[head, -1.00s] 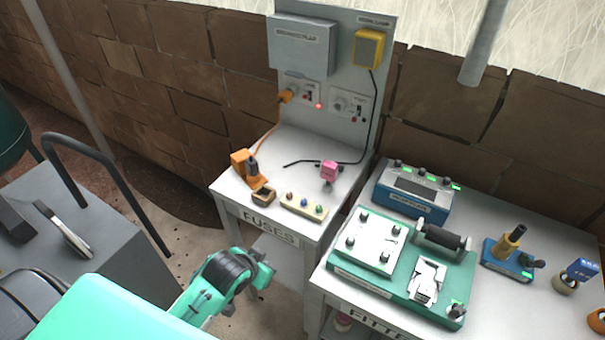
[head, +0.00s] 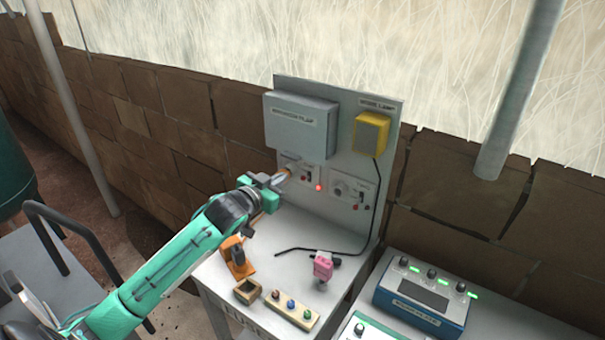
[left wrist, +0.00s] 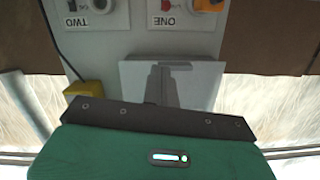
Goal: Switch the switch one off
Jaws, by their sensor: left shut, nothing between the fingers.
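The grey upright panel (head: 345,225) stands at the back of the white fuse table. Its socket one carries an orange plug, which shows in the left wrist view (left wrist: 208,5) beside the upside-down label ONE (left wrist: 170,20). A red part of switch one (left wrist: 167,5) shows at the top edge of that view, partly cut off. A red lamp (head: 319,187) glows beside socket one. Socket two (head: 342,187) is to its right. My left gripper (head: 281,177) is shut and empty, just in front of socket one. In the head view it hides much of switch one.
A grey box (head: 300,125) and a yellow box (head: 370,133) with a black cable are above the sockets. An orange tool (head: 236,257), a small wooden box (head: 247,291), a fuse strip (head: 290,309) and a pink plug (head: 322,266) lie below. A blue meter (head: 422,297) stands right.

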